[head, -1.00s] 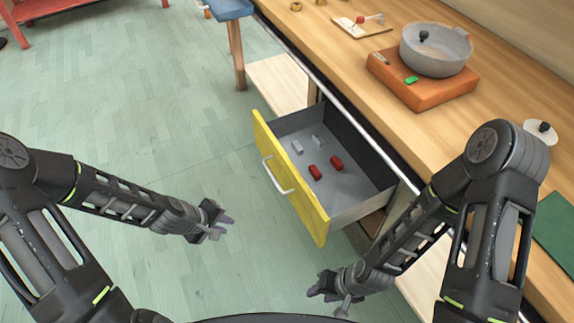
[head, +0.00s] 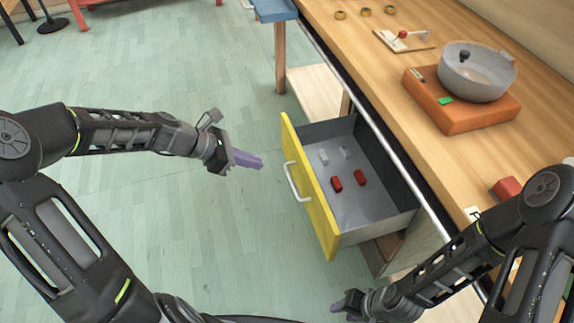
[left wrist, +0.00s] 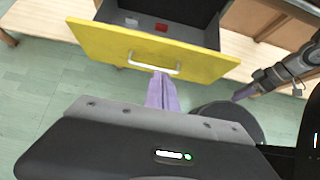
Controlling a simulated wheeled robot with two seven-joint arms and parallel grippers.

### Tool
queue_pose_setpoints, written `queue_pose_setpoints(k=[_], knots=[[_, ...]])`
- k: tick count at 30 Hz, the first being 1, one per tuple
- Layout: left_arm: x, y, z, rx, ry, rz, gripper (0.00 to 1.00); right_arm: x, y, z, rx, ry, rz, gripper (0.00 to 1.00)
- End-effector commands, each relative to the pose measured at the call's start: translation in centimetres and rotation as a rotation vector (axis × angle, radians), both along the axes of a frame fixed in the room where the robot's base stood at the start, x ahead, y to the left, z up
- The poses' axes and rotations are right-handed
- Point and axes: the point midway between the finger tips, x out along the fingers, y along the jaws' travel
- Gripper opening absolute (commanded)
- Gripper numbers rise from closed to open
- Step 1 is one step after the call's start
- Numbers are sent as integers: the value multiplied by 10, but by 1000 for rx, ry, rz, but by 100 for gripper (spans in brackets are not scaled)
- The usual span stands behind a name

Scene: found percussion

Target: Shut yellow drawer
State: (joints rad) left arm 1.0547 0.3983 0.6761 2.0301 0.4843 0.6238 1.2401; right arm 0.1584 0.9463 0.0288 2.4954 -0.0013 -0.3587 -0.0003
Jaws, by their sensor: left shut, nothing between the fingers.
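The yellow drawer (head: 311,190) is pulled out from under the wooden counter, with a white bar handle (head: 296,182) on its front. Inside its grey tray lie red blocks and pale grey blocks. My left gripper (head: 258,162) is shut and empty, left of the drawer front, its purple fingers pointing toward it. In the left wrist view the fingers (left wrist: 161,90) appear just below the handle (left wrist: 153,66); I cannot tell whether they touch in that view, but the head view shows a gap. My right gripper (head: 340,302) is low, in front of the counter; its jaw state is unclear.
On the counter (head: 390,100) stand an orange scale-like box (head: 440,108) with a grey pot (head: 480,75), a small board with a red-tipped part (head: 404,40), and several brass rings. A blue stool (head: 274,10) stands beyond the drawer.

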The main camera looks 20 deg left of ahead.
Motion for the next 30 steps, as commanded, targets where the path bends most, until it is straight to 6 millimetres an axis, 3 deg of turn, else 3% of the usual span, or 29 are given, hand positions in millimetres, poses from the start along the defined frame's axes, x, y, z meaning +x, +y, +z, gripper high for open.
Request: queue_pose_setpoints(k=[8,20,24,30], knots=[[9,-16,-16,-2,0,-4,0,0,0,-3,0,0,0,36],[39,-66,-68,-2,0,-6,0,0,0,-7,0,0,0,36],[52,-84,-66,1,-3,-5,0,0,0,-4,0,0,0,36],[60,-95,-67,1,-1,-1,0,0,0,-3,0,0,0,36]])
